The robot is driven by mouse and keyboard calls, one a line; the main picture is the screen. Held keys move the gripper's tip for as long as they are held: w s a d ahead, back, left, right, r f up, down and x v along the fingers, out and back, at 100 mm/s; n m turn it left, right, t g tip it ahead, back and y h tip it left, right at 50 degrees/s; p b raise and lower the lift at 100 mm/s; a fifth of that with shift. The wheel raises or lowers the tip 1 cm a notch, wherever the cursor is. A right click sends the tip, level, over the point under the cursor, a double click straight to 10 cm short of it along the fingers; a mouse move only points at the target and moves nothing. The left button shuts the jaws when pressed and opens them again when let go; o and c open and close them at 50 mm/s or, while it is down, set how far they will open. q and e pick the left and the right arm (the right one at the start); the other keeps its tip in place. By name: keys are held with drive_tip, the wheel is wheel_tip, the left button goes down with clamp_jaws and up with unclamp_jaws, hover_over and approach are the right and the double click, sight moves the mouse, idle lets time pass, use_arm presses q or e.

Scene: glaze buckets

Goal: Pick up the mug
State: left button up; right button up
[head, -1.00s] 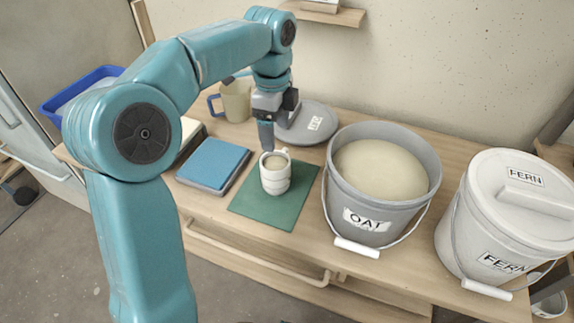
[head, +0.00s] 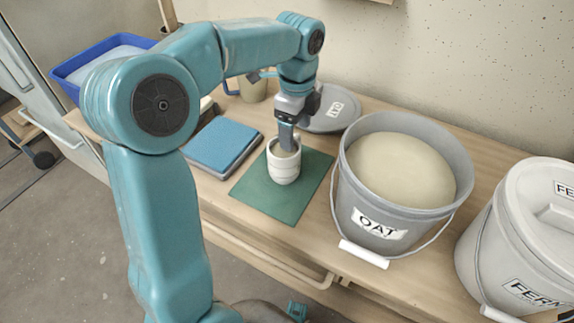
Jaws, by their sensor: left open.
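The white mug (head: 284,166) stands upright on a green mat (head: 272,207) on the wooden bench. My left gripper (head: 287,140) is directly over the mug, pointing down, with its fingertips at the mug's rim. It appears that a finger reaches into the mug's mouth. The gripper is open, and the far finger and the mug's handle are hard to make out behind it. My right gripper is not in view.
An open grey OAT bucket (head: 388,205) stands right of the mat, and a lidded white FERN bucket (head: 520,245) beyond it. A grey lid (head: 333,110) lies behind. A blue sponge pad (head: 221,145) is left of the mat. A beige mug (head: 252,88) and blue bin (head: 95,62) are further back.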

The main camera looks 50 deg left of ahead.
sight(295, 145)
use_arm(q)
drive_tip(key=shift+f, duration=0.6)
drive_tip(key=f+b, duration=0.1)
drive_tip(key=f, duration=0.1)
drive_tip(key=f+b, duration=0.1)
drive_tip(key=f, duration=0.2)
drive_tip(key=shift+w+a+b, duration=0.2)
drive_tip(key=shift+b, duration=0.2)
drive_tip(key=shift+r, duration=0.1)
clamp_jaws()
